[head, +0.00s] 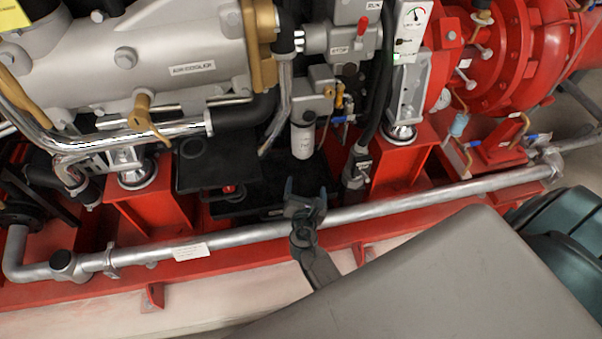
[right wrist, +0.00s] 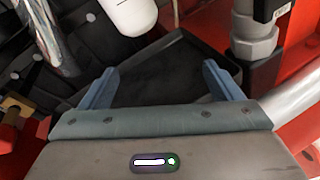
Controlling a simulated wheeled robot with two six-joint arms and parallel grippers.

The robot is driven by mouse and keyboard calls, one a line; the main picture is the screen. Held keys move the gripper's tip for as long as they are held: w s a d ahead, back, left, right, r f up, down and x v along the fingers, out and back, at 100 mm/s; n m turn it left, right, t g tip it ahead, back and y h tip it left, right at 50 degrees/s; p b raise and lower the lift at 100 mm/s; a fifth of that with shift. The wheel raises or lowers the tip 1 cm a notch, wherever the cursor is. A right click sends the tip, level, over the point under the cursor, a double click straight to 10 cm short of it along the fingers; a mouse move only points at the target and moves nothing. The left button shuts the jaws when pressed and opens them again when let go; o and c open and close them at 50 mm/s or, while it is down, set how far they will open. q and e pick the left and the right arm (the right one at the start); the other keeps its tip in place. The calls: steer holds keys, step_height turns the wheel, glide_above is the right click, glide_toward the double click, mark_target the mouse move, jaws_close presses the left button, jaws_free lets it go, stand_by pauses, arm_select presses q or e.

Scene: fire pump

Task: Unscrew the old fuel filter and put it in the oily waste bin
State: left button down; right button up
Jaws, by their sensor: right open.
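The fuel filter, a small white cylinder (head: 303,139), hangs upright under a grey housing (head: 306,90) on the engine. Its rounded lower end (right wrist: 130,14) shows at the top of the right wrist view, left of centre; the rest is cut off there. My right gripper (head: 306,189) is open and empty, below and apart from the filter in the head view. Its two blue fingers (right wrist: 160,84) spread over a black tray in the right wrist view. My left gripper is not in view. A dark green container (head: 572,212) stands at the right edge; I cannot tell whether it is the oily waste bin.
A silver pipe (head: 420,199) runs along the front of the red base frame. A black tray (head: 247,203) lies beneath the filter. A black hose and a grey fitting (head: 357,165) stand just right of the filter. Red pump parts (head: 500,50) fill the upper right.

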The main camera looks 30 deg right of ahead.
mark_target(302, 145)
step_height(302, 145, up, 8)
steer(key=w+n+t+h, duration=0.1)
steer(key=w+n+t, duration=0.1)
steer(key=w+n, duration=0.15)
steer(key=shift+n, duration=0.25)
steer(key=x, duration=0.5)
steer(key=shift+d, duration=0.1)
steer(key=x, duration=0.4)
steer(key=shift+f, duration=0.1)
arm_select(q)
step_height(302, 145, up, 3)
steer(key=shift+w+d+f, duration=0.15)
arm_select(e)
steer(key=shift+w+d, duration=0.15)
steer(key=shift+w, duration=0.1)
steer(key=c, duration=1.3)
steer(key=shift+c, duration=0.3)
